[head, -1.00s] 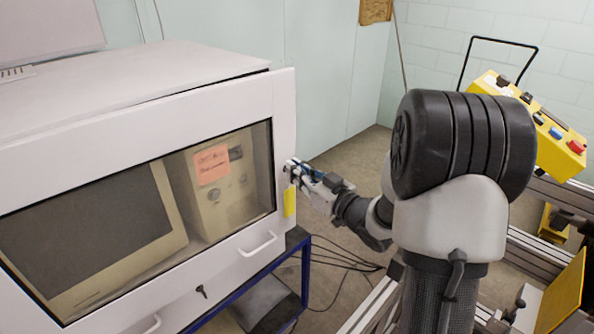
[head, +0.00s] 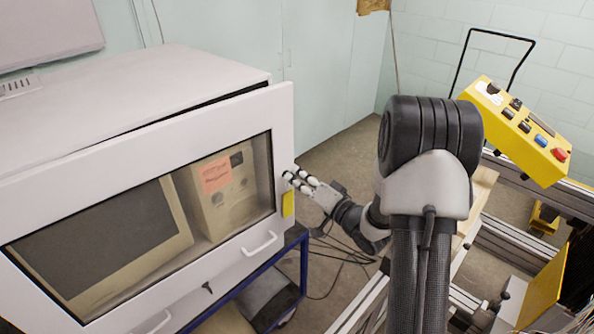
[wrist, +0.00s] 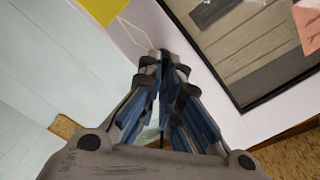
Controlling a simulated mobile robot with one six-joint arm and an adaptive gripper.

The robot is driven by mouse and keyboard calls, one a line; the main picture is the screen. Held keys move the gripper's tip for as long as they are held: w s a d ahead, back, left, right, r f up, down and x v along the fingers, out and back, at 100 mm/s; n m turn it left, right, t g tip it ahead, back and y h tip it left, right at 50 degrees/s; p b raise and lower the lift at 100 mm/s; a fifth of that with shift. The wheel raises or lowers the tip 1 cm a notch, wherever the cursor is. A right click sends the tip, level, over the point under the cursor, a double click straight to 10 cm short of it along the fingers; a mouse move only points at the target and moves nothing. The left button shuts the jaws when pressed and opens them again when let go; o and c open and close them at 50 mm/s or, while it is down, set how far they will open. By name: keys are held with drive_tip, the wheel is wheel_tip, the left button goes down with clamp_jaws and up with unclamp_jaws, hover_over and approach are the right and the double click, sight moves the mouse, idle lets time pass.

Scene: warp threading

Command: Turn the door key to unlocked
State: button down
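The white cabinet door (head: 283,130) has a window and fills the left of the head view. My gripper (head: 293,178) is at the door's right edge, just above a hanging yellow tag (head: 288,203). In the wrist view the tag (wrist: 112,18) hangs on a thin cord that runs to my fingertips (wrist: 164,65). The fingertips are close together around a small grey part at the door face. I take this to be the door key's place; the key itself is hidden by the fingers, so its angle cannot be told.
A white handle (head: 260,244) and a dark key-like part (head: 207,287) are lower on the cabinet. A blue-framed stand (head: 303,262) carries the cabinet. Cables lie on the floor to its right. A yellow control box (head: 515,130) stands at the right.

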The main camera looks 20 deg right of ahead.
drive_tip(key=shift+d+f+m+p, duration=0.15)
drive_tip(key=shift+m+p, duration=0.95)
drive_tip(key=shift+m, duration=0.65)
drive_tip(key=shift+f+m+p, duration=0.1)
drive_tip(key=shift+m+p, duration=0.95)
drive_tip(key=shift+m, duration=0.7)
drive_tip(key=c, duration=1.8)
unclamp_jaws()
drive_tip(key=v, duration=1.2)
